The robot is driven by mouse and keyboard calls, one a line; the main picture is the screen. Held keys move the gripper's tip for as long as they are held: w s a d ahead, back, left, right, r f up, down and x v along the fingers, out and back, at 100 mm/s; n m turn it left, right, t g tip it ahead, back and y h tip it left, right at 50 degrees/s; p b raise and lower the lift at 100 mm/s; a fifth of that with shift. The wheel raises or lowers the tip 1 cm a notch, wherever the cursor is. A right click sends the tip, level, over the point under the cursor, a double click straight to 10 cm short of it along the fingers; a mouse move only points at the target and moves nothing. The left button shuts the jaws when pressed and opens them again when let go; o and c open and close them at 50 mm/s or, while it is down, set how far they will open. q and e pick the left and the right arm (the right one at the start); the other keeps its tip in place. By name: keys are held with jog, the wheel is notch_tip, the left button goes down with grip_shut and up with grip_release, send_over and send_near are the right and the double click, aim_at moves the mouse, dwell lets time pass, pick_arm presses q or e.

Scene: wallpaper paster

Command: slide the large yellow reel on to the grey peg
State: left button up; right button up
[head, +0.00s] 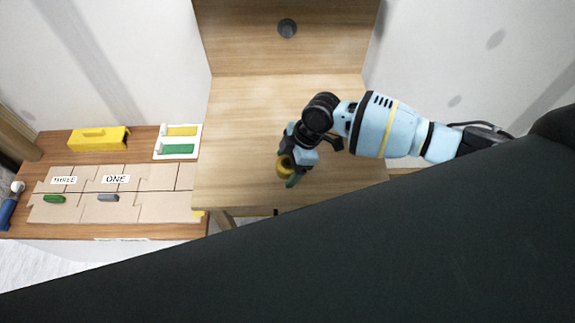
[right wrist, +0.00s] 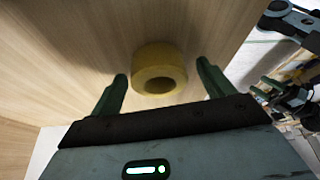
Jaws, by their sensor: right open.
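The yellow reel (head: 283,168) is a thick ring on the pale wooden table, near its front middle. It also shows in the right wrist view (right wrist: 159,54), with its hole facing the camera. My right gripper (head: 289,174) is open, and its green fingers stand on either side of the reel in the right wrist view (right wrist: 162,72), with gaps between. The grey peg (head: 287,28) sticks out of the upright wooden panel at the back, and it is bare. I do not see my left gripper.
A lower wooden bench (head: 180,228) on the left holds cardboard pieces (head: 150,205), a yellow box (head: 98,138) and a white tray (head: 177,155) with yellow and green strips. The table between the reel and the back panel (head: 285,100) is clear.

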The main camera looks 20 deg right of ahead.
jog(key=shift+c, duration=0.3)
pick_arm(q)
jog(key=shift+s, duration=0.1)
pick_arm(e)
jog(key=c, duration=1)
jog(key=shift+r, duration=0.2)
jog(key=shift+r, duration=0.55)
notch_tip(320, 180, up, 2)
jog(key=shift+r, duration=0.25)
pick_arm(q)
jog(key=shift+w+a+r+p, duration=0.1)
jog(key=shift+w+r+p, duration=0.4)
jog(key=shift+r, duration=0.1)
pick_arm(e)
jog(key=shift+s+a+r, duration=0.2)
jog(key=shift+s+a, duration=0.05)
jog(key=shift+s, duration=2.4)
jog(key=shift+s+a+r, duration=0.15)
jog(key=shift+s+a, duration=0.1)
jog(key=shift+s, duration=2.4)
jog(key=shift+s+a+r, duration=0.2)
jog(key=shift+s+a, duration=0.05)
jog(key=shift+s, duration=2.4)
